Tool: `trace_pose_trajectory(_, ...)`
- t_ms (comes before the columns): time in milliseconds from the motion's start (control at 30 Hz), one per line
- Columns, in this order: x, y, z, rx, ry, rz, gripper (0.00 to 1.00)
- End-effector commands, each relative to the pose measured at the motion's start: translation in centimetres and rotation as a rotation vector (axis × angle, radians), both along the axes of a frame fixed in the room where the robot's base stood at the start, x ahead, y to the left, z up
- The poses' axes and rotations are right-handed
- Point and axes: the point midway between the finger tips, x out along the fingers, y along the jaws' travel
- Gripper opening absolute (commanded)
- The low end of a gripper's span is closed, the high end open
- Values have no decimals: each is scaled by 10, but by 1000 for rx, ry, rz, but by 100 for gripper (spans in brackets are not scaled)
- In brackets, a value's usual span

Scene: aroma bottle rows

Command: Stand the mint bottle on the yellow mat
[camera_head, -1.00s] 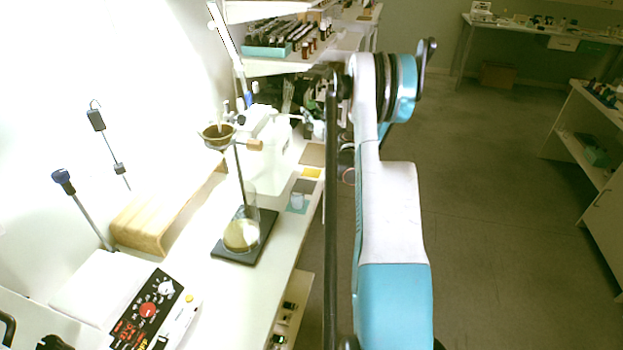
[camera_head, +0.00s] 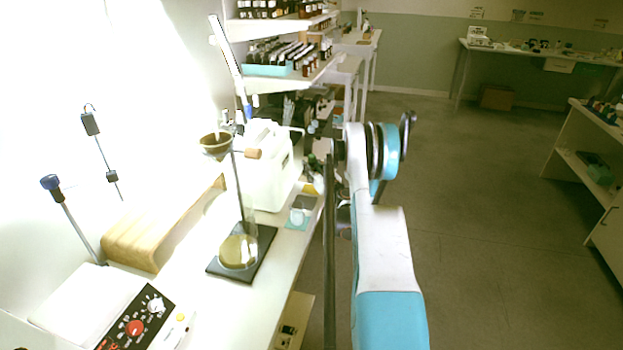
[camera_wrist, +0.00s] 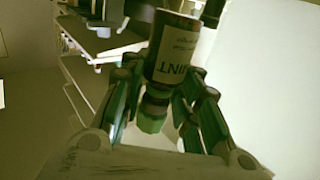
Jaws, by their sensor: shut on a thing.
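The mint bottle (camera_wrist: 176,45) is brown glass with a white label reading MINT and a green cap (camera_wrist: 152,117); in the wrist view its cap points down the picture. My gripper (camera_wrist: 165,82) is shut on it, with green-tinted fingers on both sides. In the head view my gripper (camera_head: 313,166) is small and dark, partly hidden by my arm, close by the yellow mat (camera_head: 311,188). The yellow mat shows only in part. I cannot tell whether the bottle touches the mat.
A grey mat (camera_head: 305,202) and a teal mat (camera_head: 291,224) with a pale beaker on it lie nearer along the bench edge. A white canister (camera_head: 265,175) and a flask stand (camera_head: 228,272) stand to the left. Shelves with bottles (camera_head: 285,55) rise behind.

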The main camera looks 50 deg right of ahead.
Motion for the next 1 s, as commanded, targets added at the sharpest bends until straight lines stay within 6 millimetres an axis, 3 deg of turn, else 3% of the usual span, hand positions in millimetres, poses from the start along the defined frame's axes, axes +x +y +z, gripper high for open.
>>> trace_pose_trajectory(233, 0, 0, -36, 0, 0, 0, 3)
trace_pose_trajectory(633, 0, 0, -40, 0, 0, 0, 3)
trace_pose_trajectory(667, 0, 0, -40, 0, 0, 0, 31)
trace_pose_trajectory(733, 0, 0, -40, 0, 0, 0, 47)
trace_pose_trajectory(1000, 0, 0, -40, 0, 0, 0, 50)
